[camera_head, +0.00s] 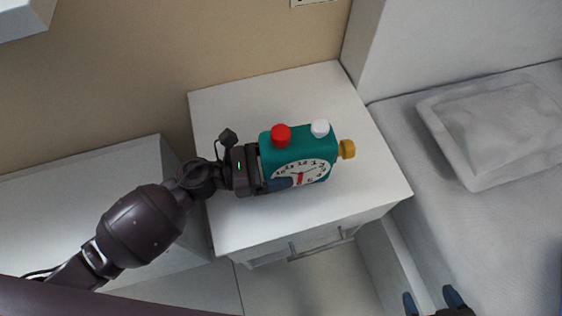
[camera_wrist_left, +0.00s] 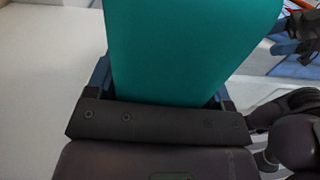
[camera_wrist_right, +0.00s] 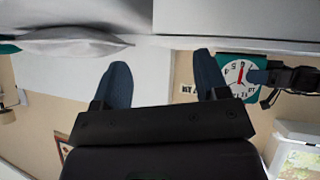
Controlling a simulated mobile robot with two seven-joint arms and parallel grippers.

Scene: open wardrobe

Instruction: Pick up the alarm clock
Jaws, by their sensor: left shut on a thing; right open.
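The teal alarm clock (camera_head: 300,146) has a white dial, a red knob and a white knob on top, and a yellow knob on its right side. It is over the white nightstand; I cannot tell whether it touches the top. My left gripper (camera_head: 275,170) is shut on the clock from the left side. In the left wrist view the clock's teal body (camera_wrist_left: 185,50) fills the space between the fingers. My right gripper (camera_head: 435,301) is open and empty at the bottom right, and its two fingers (camera_wrist_right: 160,88) are spread in the right wrist view, where the clock (camera_wrist_right: 236,68) also shows.
The white nightstand (camera_head: 235,215) has a drawer handle at its front and clear room on its top. A bed with a grey pillow (camera_head: 495,130) stands to the right. A white cabinet (camera_head: 90,190) stands at the left, and a beige wall (camera_head: 200,40) is behind.

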